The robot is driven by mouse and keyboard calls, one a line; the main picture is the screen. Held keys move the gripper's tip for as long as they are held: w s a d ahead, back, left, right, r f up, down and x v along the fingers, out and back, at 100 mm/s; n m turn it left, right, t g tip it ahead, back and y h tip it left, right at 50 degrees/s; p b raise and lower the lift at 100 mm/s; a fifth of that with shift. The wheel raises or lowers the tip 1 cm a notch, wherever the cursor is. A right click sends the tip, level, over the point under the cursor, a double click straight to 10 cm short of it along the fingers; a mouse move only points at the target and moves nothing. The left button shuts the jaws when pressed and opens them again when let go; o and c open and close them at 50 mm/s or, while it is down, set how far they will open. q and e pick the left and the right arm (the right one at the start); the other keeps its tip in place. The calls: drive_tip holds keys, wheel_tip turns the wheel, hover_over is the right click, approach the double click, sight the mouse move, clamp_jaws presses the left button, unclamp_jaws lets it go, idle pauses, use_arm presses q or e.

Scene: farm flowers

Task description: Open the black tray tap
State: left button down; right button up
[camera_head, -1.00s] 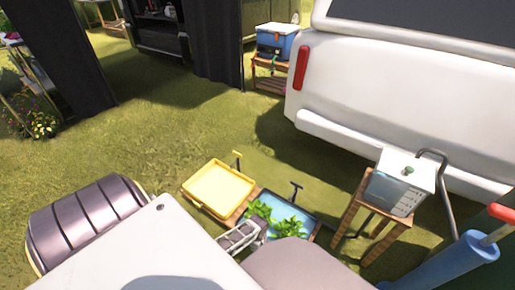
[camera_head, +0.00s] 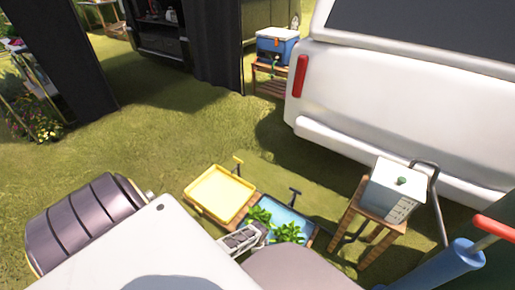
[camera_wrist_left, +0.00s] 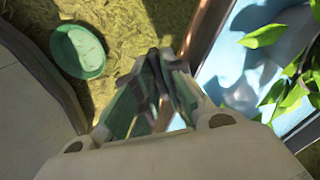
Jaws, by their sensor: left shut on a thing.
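A black T-shaped tap handle (camera_head: 296,192) stands at the far edge of the blue tray (camera_head: 290,214) in the head view. Green leafy plants (camera_head: 287,233) lie in this tray. My left gripper (camera_head: 243,240) is low at the tray's near left side, away from that handle, partly hidden by my own arm parts. In the left wrist view its fingers (camera_wrist_left: 167,78) are closed together on something I cannot make out, beside the blue tray (camera_wrist_left: 238,75) and its wooden edge. My right gripper is not in view.
A yellow tray (camera_head: 220,193) with a yellow tap (camera_head: 238,161) stands left of the blue tray. A white box (camera_head: 397,188) sits on a wooden stand to the right, before a white vehicle (camera_head: 395,105). A green round dish (camera_wrist_left: 77,50) lies on grass in the wrist view.

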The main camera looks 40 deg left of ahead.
use_arm(q)
drive_tip(key=n+p, duration=0.1)
drive_tip(key=n, duration=0.1)
drive_tip(key=shift+n, duration=0.7)
drive_tip(key=n+p, duration=0.1)
drive_tip(key=n, duration=0.6)
drive_tip(key=shift+p, duration=0.35)
drive_tip(key=shift+n, duration=0.3)
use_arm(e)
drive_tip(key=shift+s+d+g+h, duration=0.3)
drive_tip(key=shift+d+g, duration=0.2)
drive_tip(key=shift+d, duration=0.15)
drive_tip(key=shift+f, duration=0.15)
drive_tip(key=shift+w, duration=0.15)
use_arm(q)
drive_tip(key=c, duration=1.5)
unclamp_jaws()
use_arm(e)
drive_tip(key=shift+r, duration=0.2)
